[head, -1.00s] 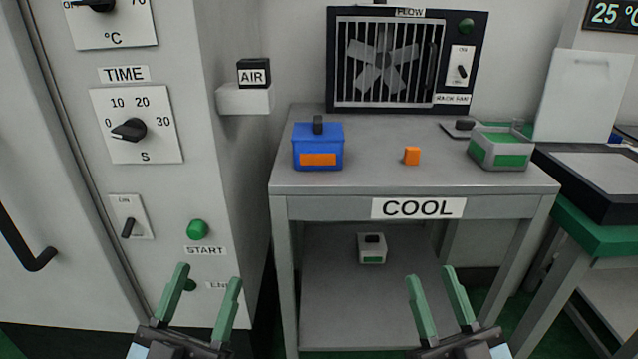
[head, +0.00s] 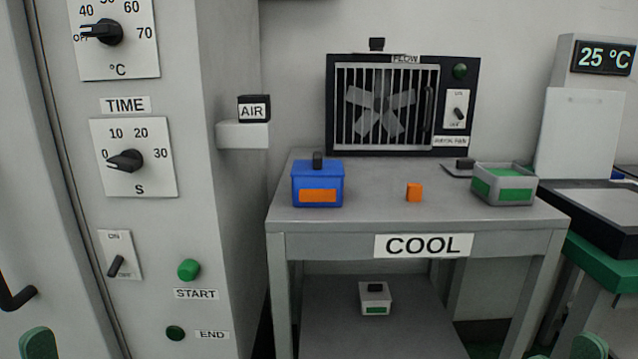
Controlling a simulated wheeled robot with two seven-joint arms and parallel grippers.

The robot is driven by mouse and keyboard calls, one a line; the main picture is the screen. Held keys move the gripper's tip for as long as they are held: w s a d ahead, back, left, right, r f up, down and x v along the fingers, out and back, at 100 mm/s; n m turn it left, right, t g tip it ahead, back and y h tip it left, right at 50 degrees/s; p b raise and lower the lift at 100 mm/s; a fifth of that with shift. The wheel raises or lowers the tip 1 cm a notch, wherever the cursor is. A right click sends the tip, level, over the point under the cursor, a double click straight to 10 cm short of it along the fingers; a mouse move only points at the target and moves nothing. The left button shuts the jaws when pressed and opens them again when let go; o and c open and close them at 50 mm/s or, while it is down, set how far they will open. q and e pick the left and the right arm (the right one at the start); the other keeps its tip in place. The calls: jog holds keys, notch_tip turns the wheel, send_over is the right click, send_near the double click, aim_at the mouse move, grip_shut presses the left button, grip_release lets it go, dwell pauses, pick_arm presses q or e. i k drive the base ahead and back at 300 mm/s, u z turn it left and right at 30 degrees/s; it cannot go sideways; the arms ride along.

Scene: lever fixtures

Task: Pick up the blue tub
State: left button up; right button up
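The blue tub (head: 331,178) stands upright on the left part of the grey COOL table (head: 350,247). It has an orange label on its front and a black knob on top. In the head view only a green fingertip of my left gripper (head: 39,343) shows at the bottom left edge. A green fingertip of my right gripper (head: 587,346) shows at the bottom right edge. Both are well apart from the tub, and the rest of each gripper is out of frame.
A small orange block (head: 414,192) and a grey-green tub (head: 503,184) stand right of the blue tub. The caged fan (head: 386,104) is behind. A small white box (head: 375,298) sits on the lower shelf. The oven panel (head: 150,240) rises at the left, with an AIR shelf (head: 243,135) beside it.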

aim_at(306, 191)
jog(key=z, duration=2.05)
jog(key=k, duration=1.55)
jog(key=u, duration=1.9)
jog(key=i, duration=1)
